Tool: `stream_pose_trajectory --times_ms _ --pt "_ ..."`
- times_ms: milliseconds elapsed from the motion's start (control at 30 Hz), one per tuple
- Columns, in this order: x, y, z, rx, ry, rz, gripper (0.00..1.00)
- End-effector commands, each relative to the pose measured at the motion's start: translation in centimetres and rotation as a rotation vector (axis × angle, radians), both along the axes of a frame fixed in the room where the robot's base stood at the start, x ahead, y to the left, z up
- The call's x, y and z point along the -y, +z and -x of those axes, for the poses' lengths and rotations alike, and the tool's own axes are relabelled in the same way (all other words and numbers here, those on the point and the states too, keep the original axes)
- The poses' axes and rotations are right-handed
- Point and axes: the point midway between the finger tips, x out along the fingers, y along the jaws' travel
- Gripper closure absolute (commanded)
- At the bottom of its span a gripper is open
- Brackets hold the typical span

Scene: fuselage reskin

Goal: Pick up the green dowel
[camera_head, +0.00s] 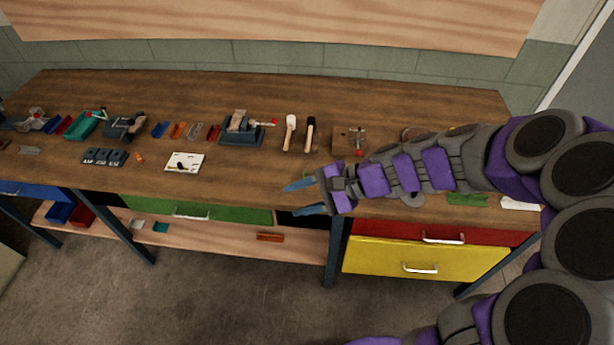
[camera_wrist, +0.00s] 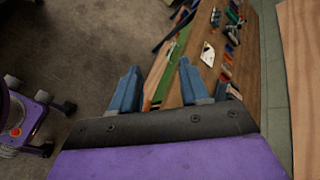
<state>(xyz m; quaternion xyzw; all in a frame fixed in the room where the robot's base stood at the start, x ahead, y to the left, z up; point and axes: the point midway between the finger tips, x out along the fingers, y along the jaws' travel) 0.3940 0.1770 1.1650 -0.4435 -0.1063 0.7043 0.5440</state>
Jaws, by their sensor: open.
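I cannot make out a green dowel for certain in either view. A green piece (camera_head: 467,198) lies on the bench at the right, partly hidden by my arm, and its shape is too small to tell. My gripper (camera_head: 298,197) is at the bench's front edge, pointing left, with its two blue fingers apart and nothing between them. In the wrist view my gripper (camera_wrist: 158,68) is open and empty, with the bench front and its green drawer beyond the fingers.
The wooden bench (camera_head: 230,178) carries a vise (camera_head: 242,127), two mallets (camera_head: 290,132), a white card (camera_head: 185,162), trays and small tools. Below are a green drawer (camera_head: 160,208), a red drawer (camera_head: 385,232) and a yellow drawer (camera_head: 385,257). The front strip left of my gripper is mostly clear.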

Motion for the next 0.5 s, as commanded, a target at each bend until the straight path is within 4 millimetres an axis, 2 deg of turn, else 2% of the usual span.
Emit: stream_pose_trajectory --times_ms 33,167,267,300,400,500 --pt "-0.1 -0.9 -1.9 -0.057 -0.073 -0.051 0.54" --pt "1.0 -3.2 -7.2 -0.191 -0.287 -0.161 0.54" --pt "3.1 -6.0 -11.0 -0.306 -0.462 -0.236 0.54" --pt "4.1 -7.4 -12.3 -0.355 -0.531 -0.259 0.54" --pt "6.6 -10.9 -14.9 -0.471 -0.690 -0.312 0.54" --pt "9.1 -14.3 -16.5 -0.566 -0.826 -0.344 0.54"
